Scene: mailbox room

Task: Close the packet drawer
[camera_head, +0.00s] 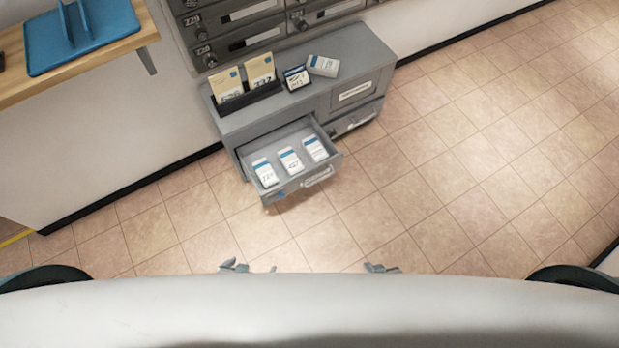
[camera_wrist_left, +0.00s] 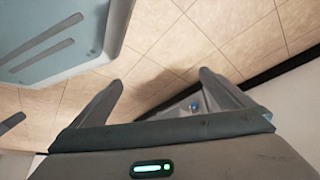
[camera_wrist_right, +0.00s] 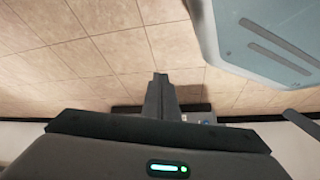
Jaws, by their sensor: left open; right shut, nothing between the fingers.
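The packet drawer (camera_head: 298,187) is a grey drawer pulled out of the left half of the low grey cabinet (camera_head: 300,108) in the head view. Three white packets with blue ends lie in it. Its front has a label handle and a blue spot near the left end. My left gripper (camera_head: 247,267) is open and empty, on the near side of the drawer and apart from it. In the left wrist view, a grey part with a blue spot (camera_wrist_left: 194,107) shows beside the right finger. My right gripper (camera_head: 381,267) is shut and empty, to the right and nearer me.
Two card envelopes in a black holder (camera_head: 247,96), a dark box (camera_head: 296,78) and a white box (camera_head: 323,66) stand on the cabinet. A closed drawer (camera_head: 356,118) is at its right. A wooden shelf with a blue tray (camera_head: 80,36) is at upper left. Tiled floor around is clear.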

